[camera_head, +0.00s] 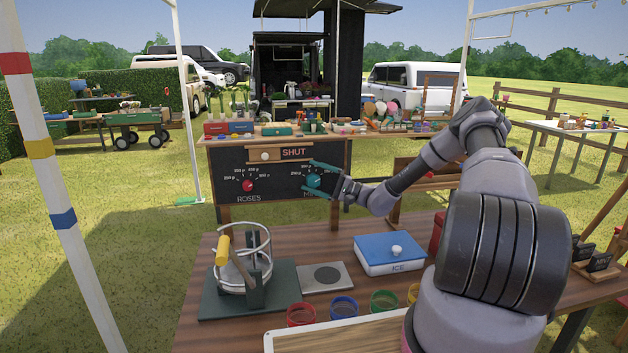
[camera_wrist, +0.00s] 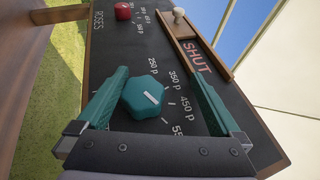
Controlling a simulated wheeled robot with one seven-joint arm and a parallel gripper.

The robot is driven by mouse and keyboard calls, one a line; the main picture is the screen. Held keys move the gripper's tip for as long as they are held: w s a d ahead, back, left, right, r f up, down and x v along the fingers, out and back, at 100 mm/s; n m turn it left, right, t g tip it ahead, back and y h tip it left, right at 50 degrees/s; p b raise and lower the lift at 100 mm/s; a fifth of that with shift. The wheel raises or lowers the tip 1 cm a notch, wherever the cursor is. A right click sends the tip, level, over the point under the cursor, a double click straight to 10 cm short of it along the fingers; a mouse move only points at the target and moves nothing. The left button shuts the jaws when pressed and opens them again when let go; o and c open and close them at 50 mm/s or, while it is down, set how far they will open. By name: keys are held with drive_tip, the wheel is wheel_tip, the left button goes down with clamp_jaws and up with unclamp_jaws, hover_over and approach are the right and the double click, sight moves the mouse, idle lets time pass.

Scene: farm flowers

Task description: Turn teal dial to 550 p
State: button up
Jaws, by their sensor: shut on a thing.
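The teal dial (camera_head: 313,181) is on the right part of a black board marked with prices. In the wrist view the teal dial (camera_wrist: 142,97) has a short white mark on its face, on the side towards the higher prices; I cannot tell its exact reading. Labels 250 p, 350 p, 450 p and a partly hidden 55 run around it. My gripper (camera_head: 326,180) has its teal fingers on either side of the dial and is shut on it. In the wrist view the fingers of my gripper (camera_wrist: 157,78) flank the dial; the contact points are not clear.
A red dial (camera_head: 248,185) over ROSES is left of the teal one. A wooden slider with a SHUT sign (camera_head: 293,153) is above.

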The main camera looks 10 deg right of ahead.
drive_tip(key=shift+w+d+r, duration=0.15)
drive_tip(key=shift+d+r, duration=0.1)
drive_tip(key=shift+r, duration=0.2)
drive_tip(key=s+d+f, duration=0.5)
drive_tip(key=d+f, duration=0.1)
drive_tip(key=d, duration=0.3)
drive_tip(key=shift+s+d, duration=0.25)
drive_tip(key=shift+s, duration=0.1)
idle(0.5)
idle(0.4)
